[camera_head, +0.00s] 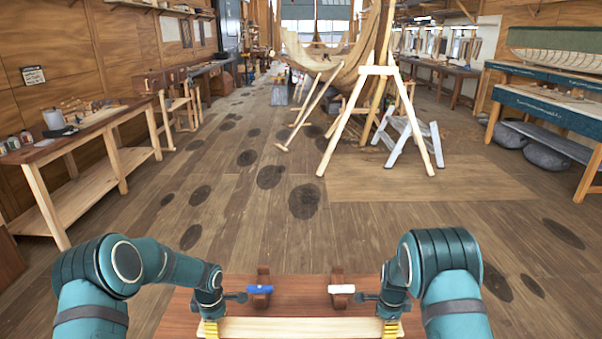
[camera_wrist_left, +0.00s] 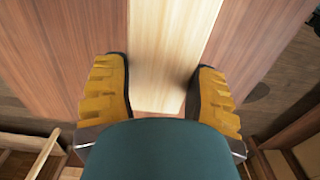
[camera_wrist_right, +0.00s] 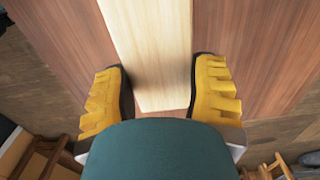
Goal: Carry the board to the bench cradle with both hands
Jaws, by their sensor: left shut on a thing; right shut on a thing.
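The board (camera_head: 300,328) is a long pale plank running left to right at the bottom edge of the head view, over a reddish-brown bench top (camera_head: 300,309). My left gripper (camera_head: 211,328) is shut on its left end; in the left wrist view the yellow fingers flank the board (camera_wrist_left: 163,50). My right gripper (camera_head: 390,329) is shut on its right end, which also shows in the right wrist view (camera_wrist_right: 155,45). Two brown wooden uprights, one with a blue piece (camera_head: 260,289) and one with a white piece (camera_head: 341,289), stand beyond the board. I cannot tell the board's height above the bench top.
Open plank floor (camera_head: 250,215) with dark stains lies beyond the bench top. A boat hull (camera_head: 335,62) on wooden props and a grey step stool (camera_head: 405,130) stand ahead.

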